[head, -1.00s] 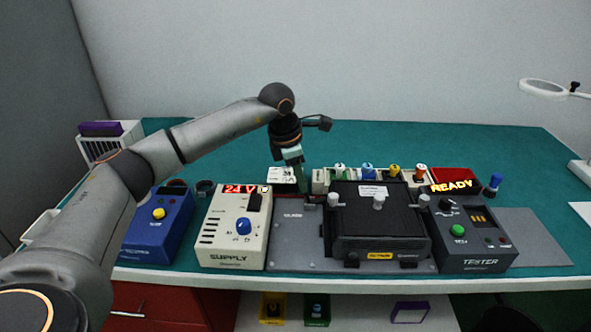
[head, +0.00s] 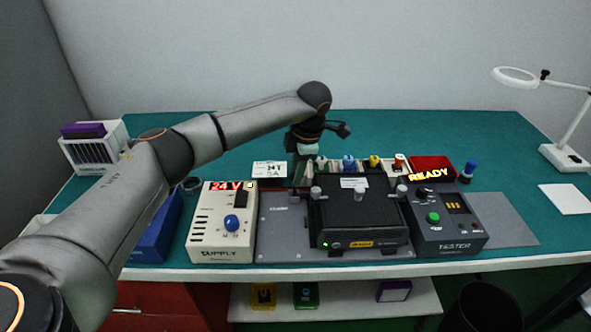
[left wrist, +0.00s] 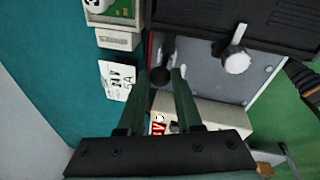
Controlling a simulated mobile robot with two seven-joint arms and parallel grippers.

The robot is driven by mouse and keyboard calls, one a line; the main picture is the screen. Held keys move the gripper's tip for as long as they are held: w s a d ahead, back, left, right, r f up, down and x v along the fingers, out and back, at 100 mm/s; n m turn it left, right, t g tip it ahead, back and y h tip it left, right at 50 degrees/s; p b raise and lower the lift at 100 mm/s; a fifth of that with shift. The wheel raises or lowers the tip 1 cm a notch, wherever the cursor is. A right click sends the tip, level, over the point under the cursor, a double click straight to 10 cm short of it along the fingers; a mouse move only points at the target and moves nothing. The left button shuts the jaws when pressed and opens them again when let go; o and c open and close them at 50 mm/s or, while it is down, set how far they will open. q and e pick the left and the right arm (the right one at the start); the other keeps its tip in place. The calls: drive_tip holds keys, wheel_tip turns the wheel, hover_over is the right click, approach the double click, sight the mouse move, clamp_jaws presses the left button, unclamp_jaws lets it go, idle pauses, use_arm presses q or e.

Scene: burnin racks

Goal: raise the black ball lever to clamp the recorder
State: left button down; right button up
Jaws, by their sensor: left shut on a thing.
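The black recorder (head: 357,222) sits on the grey clamp fixture plate (head: 278,232), between the cream supply and the tester. My left gripper (head: 298,184) is at the back left of the recorder, with its fingers pointing down. In the left wrist view its green fingers (left wrist: 166,76) are closed around the dark ball of the lever (left wrist: 161,77), near the plate's edge. The lever's shaft is mostly hidden, and the ball cannot be made out in the head view. Pale knobs (head: 316,193) stand along the recorder; one shows large in the wrist view (left wrist: 237,63). My right gripper is not in view.
The supply (head: 222,243) reads 24 V at left, beside a blue box (head: 157,232). The tester (head: 440,225) with a READY sign (head: 428,175) stands at right. Coloured plugs (head: 348,162) stand close behind the recorder. The mat is open at the back.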

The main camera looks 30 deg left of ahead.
use_arm(q)
drive_tip(key=c, duration=0.6)
unclamp_jaws()
drive_tip(key=w+b+v, duration=0.1)
drive_tip(key=v, duration=1.1)
drive_tip(key=shift+s+d+r, duration=0.15)
drive_tip(key=shift+s+r, duration=0.1)
drive_tip(key=shift+s, duration=0.25)
